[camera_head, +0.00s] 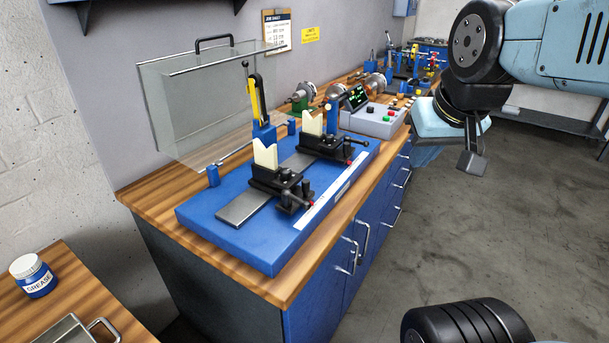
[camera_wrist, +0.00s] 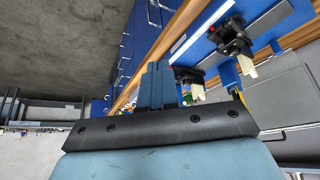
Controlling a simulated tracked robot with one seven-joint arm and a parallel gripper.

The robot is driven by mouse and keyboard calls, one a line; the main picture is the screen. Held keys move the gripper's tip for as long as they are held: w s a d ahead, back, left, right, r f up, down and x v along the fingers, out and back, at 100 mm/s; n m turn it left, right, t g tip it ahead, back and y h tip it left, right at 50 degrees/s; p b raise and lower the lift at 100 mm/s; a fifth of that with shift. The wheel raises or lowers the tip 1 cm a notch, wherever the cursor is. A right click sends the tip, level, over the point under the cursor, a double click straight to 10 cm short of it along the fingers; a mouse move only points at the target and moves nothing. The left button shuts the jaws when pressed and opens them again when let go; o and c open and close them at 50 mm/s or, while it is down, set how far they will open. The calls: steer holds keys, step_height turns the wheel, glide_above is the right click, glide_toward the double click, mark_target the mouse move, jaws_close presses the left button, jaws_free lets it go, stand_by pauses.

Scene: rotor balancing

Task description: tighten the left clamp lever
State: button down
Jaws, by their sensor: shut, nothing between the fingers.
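The left clamp (camera_head: 272,184) is a black block with a cream V-shaped rest, on the blue base plate (camera_head: 232,237). The clamp also shows in the wrist view (camera_wrist: 236,42), upside down. My gripper (camera_head: 471,163) hangs right of the bench, well apart from both levers. In the wrist view its fingers (camera_wrist: 157,84) are together and hold nothing.
A yellow and black upright lever (camera_head: 255,95) and a clear guard (camera_head: 185,105) stand behind the clamps. A control box (camera_head: 372,121) sits to the right. A grease jar (camera_head: 33,275) stands on the near-left table. The floor right of the bench is free.

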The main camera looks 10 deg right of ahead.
steer(key=w+a+f+m+g+y, duration=0.1)
steer(key=w+a+f+m+g, duration=0.2)
steer(key=w, duration=0.4)
steer(key=w+a+f+m+g+y, duration=0.1)
steer(key=w+a+f+m+g, duration=0.2)
steer(key=w, duration=0.5)
steer(key=w+a+f+m+g+y, duration=0.1)
steer(key=w+a+f+m+g, duration=0.2)
steer(key=w, duration=0.4)
steer(key=shift+w+a+f+m+y, duration=0.15)
steer(key=shift+a+f+m+y, duration=0.15)
steer(key=shift+a+y, duration=0.15)
steer(key=shift+f, duration=0.1)
steer(key=x, duration=1)
steer(key=shift+s+a+r, duration=0.2)
steer(key=shift+s+a, duration=0.3)
steer(key=shift+s+a+r, duration=0.2)
steer(key=shift+s+a, duration=0.25)
steer(key=shift+s+a+r, duration=0.1)
steer(key=shift+s+a, duration=0.3)
steer(key=shift+a, duration=0.1)
